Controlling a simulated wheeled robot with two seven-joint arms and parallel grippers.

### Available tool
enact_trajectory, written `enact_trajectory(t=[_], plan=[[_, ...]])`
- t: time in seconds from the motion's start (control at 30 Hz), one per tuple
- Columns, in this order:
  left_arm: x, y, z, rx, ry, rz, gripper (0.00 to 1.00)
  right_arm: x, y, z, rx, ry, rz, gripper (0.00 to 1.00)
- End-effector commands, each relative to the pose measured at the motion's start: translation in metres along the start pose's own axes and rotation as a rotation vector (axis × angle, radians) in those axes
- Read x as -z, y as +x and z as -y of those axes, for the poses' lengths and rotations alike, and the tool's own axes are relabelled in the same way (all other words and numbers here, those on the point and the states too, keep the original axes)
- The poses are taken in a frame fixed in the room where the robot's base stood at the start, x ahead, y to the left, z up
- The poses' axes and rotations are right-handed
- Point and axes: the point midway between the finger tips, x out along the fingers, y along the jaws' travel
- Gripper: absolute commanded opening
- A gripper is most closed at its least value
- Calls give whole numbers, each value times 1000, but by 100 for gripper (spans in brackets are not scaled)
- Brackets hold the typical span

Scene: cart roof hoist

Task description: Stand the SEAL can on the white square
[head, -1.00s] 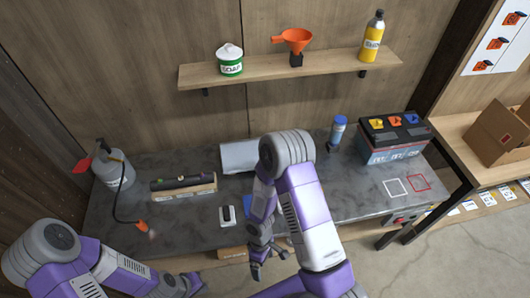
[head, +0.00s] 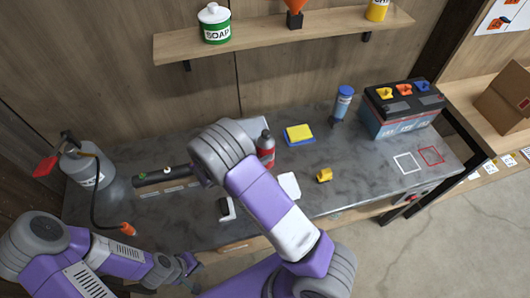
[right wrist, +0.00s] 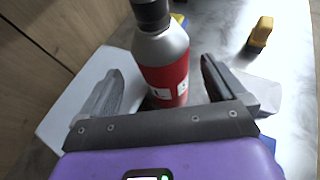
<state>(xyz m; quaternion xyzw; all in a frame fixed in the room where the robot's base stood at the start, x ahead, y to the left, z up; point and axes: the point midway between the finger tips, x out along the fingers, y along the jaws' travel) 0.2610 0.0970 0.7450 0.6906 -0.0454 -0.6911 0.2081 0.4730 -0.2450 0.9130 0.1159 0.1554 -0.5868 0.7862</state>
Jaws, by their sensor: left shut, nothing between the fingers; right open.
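A red can with a grey shoulder and black cap stands upright on the bench, partly behind my right arm in the head view (head: 266,149). In the right wrist view the red can (right wrist: 168,75) is between the fingers of my open right gripper (right wrist: 160,88), with gaps on both sides. Its label is mostly turned away; only an L is legible. My right gripper is hidden behind my arm in the head view. The white square (head: 408,163) is an empty outline at the bench's right end. My left gripper (head: 187,268) is shut and empty at the front left.
A red outline square (head: 431,155) adjoins the white one, with a battery (head: 400,108) behind. A sprayer (head: 90,167) is at left. The shelf (head: 300,38) holds a SOAP pot (head: 214,24).

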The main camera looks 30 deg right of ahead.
Motion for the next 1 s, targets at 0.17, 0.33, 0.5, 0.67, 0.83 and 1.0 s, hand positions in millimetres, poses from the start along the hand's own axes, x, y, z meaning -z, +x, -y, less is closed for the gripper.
enact_trajectory(t=[0.17, 0.33, 0.5, 0.67, 0.83, 1.0], plan=[[0, 2, 1, 0, 0, 0, 0, 2, 25, 3, 5, -1, -1, 98], [0, 5, 2, 0, 0, 0, 0, 3, 48, 4, 3, 1, -2, 98], [0, 5, 2, 0, 0, 0, 0, 3, 55, 3, 1, 0, -2, 98], [0, 5, 2, 0, 0, 0, 0, 3, 55, 3, 1, 0, -2, 98], [0, 5, 2, 0, 0, 0, 0, 3, 55, 4, 1, 0, -2, 72], [0, 5, 2, 0, 0, 0, 0, 3, 54, 4, 1, 0, -3, 46]])
